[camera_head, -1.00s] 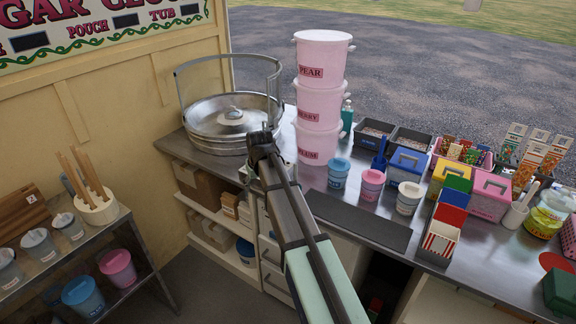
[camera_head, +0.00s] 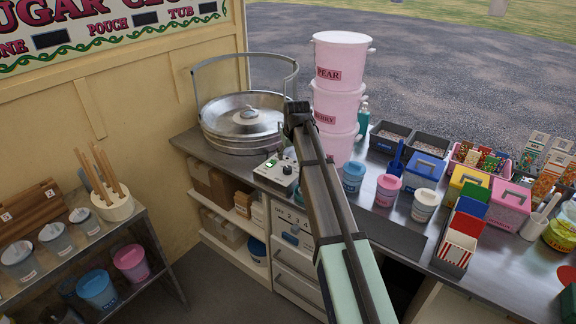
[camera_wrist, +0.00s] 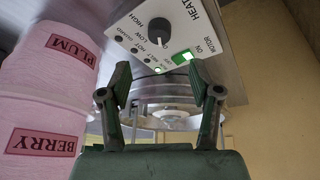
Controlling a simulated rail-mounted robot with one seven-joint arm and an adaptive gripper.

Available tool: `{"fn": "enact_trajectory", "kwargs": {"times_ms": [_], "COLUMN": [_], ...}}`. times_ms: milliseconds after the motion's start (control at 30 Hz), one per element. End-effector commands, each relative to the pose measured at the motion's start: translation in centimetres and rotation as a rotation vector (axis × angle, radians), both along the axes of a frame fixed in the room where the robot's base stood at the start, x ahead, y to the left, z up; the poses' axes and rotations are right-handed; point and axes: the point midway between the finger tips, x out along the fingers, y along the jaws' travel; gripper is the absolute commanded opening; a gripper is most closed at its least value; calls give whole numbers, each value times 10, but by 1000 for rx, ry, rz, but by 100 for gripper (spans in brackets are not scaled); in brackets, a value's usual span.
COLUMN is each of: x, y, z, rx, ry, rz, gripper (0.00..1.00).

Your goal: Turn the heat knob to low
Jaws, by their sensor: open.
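The heat control box (camera_head: 276,174) stands on the counter in front of the metal candyfloss bowl (camera_head: 243,122). Its dark round heat knob (camera_head: 287,169) faces up. In the wrist view the white panel (camera_wrist: 125,30) appears upside down, with HEAT, HIGH and LOW lettering around the knob (camera_wrist: 160,30).
Stacked pink tubs (camera_head: 338,95) stand close to the right of my gripper. The bowl's metal hoop (camera_head: 244,62) rises on the left. Small lidded pots (camera_head: 353,177) and coloured boxes (camera_head: 424,170) fill the counter to the right. A low shelf (camera_head: 90,245) stands front left.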

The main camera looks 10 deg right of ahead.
Motion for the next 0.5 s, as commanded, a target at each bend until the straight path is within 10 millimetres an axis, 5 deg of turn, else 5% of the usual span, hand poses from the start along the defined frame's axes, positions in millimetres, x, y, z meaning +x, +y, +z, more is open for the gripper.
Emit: {"fn": "enact_trajectory", "kwargs": {"times_ms": [500], "x": [34], "y": [2], "z": [-80], "rx": [0], "ry": [2], "rz": [0], "gripper": [63]}}
